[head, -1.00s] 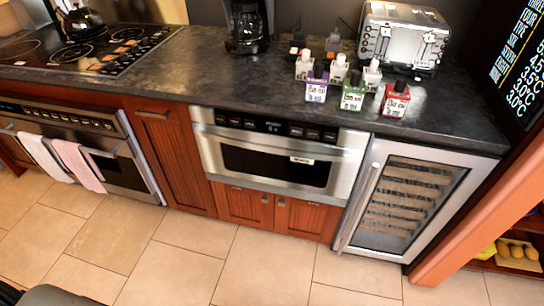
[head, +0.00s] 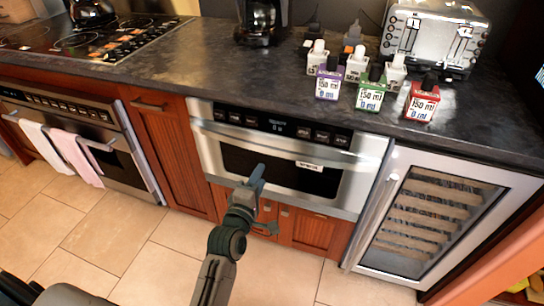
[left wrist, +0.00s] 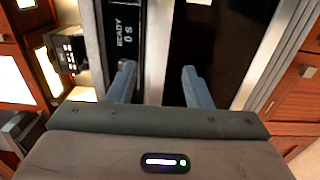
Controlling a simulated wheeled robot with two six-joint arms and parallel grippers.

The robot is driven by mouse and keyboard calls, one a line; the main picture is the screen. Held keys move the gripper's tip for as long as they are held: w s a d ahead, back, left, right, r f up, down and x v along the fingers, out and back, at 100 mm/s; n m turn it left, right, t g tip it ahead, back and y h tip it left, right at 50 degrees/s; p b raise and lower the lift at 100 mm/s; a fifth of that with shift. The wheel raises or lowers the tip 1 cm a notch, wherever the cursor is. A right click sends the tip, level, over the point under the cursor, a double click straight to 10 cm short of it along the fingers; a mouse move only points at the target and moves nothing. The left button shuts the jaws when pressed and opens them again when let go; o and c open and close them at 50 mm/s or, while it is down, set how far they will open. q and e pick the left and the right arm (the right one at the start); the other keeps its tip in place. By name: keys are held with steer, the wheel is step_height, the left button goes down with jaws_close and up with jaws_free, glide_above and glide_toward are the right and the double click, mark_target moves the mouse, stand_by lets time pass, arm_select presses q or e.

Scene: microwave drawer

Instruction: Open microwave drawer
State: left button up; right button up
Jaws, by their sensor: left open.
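The microwave drawer (head: 212,151) is built into the cabinets under the dark counter and is closed. Its silver handle bar (head: 310,155) runs across the front below the black control panel, which reads READY in the left wrist view. My left gripper (head: 262,202) is in front of the drawer's lower middle, below the handle in the head view, and open. In the left wrist view its two bluish fingers (left wrist: 158,85) point at the drawer front (left wrist: 215,35), with nothing visible between them but the front behind. Contact cannot be told. My right gripper is in neither view.
A wine cooler (head: 440,215) stands right of the drawer, and an oven (head: 90,145) with towels is to the left. Several bottles (head: 370,92), a toaster (head: 430,35) and a coffee maker (head: 258,22) stand on the counter (head: 200,60). The tiled floor (head: 130,245) in front is clear.

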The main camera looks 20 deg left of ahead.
mark_target(273, 152)
arm_select(q)
steer(key=w, duration=0.9)
steer(key=shift+w+d, duration=0.15)
steer(key=shift+w, duration=0.1)
steer(key=shift+w+f, duration=0.1)
steer(key=shift+w, duration=0.1)
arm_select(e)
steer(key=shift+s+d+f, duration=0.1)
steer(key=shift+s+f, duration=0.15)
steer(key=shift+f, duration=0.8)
arm_select(q)
steer(key=c, duration=1)
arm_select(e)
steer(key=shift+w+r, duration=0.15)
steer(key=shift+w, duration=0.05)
